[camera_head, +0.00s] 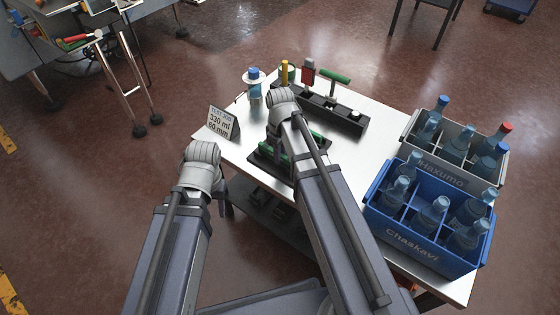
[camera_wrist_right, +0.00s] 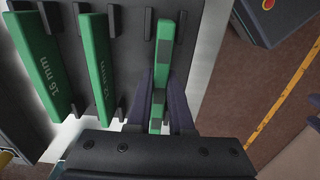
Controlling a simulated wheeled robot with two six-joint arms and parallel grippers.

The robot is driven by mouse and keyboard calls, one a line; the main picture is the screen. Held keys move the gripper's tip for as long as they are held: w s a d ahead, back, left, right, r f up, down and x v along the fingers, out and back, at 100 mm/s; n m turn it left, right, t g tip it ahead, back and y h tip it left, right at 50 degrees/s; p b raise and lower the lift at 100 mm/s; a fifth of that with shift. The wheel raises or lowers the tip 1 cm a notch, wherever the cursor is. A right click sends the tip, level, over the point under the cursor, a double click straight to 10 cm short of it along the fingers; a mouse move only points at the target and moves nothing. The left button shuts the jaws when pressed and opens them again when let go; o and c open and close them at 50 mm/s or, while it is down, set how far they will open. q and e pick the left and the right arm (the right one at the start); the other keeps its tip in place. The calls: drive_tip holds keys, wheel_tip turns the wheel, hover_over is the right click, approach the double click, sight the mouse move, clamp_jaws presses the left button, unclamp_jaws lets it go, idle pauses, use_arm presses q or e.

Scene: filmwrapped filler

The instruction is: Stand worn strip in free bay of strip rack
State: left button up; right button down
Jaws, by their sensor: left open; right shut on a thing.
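The dark strip rack (camera_wrist_right: 130,40) fills the upper left of the right wrist view. Two green strips stand in its bays: one marked 16 mm (camera_wrist_right: 40,60), one whose marking (camera_wrist_right: 97,65) is partly legible. My right gripper (camera_wrist_right: 162,88) is shut on a third green strip (camera_wrist_right: 163,55), which has a grey patch partway along. This strip lines up between two black pegs at the rack's right end; I cannot tell whether it rests on the rack floor. In the head view the rack (camera_head: 262,158) is partly hidden behind my right arm. My left gripper is not visible.
A black block (camera_head: 345,118) holding upright tools, a bottle with a white collar (camera_head: 254,92) and a job sign (camera_head: 222,122) stand on the white table (camera_head: 375,100). Blue (camera_head: 400,228) and grey (camera_head: 420,118) bottle crates fill its right side.

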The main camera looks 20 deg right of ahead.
use_arm(q)
drive_tip(key=shift+f, duration=0.35)
use_arm(e)
drive_tip(key=shift+f, duration=0.3)
drive_tip(key=shift+f, duration=0.15)
drive_tip(key=c, duration=0.8)
unclamp_jaws()
use_arm(q)
drive_tip(key=shift+f, duration=0.15)
use_arm(e)
wheel_tip(320, 180, up, 12)
drive_tip(key=p, duration=1.2)
use_arm(q)
wheel_tip(320, 180, up, 12)
use_arm(e)
drive_tip(key=s+a+m, duration=0.1)
drive_tip(key=s+a, duration=0.2)
drive_tip(key=s, duration=0.1)
drive_tip(key=s+a+m, duration=0.1)
drive_tip(key=s+a, duration=0.3)
drive_tip(key=s, duration=0.1)
drive_tip(key=s+a+m+h, duration=0.1)
drive_tip(key=s+a, duration=0.3)
drive_tip(key=shift+s+r+m, duration=0.2)
drive_tip(key=shift+s+m, duration=0.05)
drive_tip(key=shift+m, duration=0.15)
